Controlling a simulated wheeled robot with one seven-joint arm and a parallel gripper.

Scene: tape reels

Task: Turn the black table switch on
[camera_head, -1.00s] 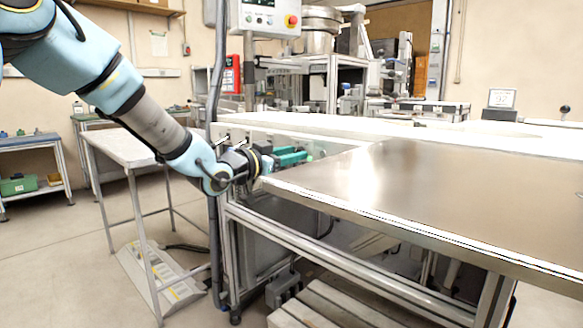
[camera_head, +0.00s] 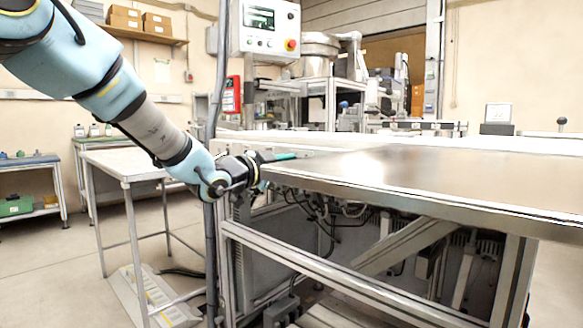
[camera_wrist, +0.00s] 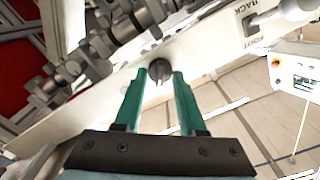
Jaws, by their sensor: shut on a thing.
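The black table switch (camera_wrist: 158,69) shows in the wrist view as a dark round knob on a long pale panel (camera_wrist: 222,42). My gripper (camera_wrist: 160,76) has its green fingers on either side of the knob and is shut on it. The fingertips hide part of the knob, and I cannot read its on or off position. In the head view my gripper (camera_head: 284,156) reaches past the left corner of the metal table, and the switch is hidden there.
A metal-topped table (camera_head: 420,180) fills the right of the head view, its edge close to my gripper. A small side table (camera_head: 118,162) stands at left. A control box with a red button (camera_head: 262,28) hangs behind. A metallic lever (camera_wrist: 285,14) sits along the panel.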

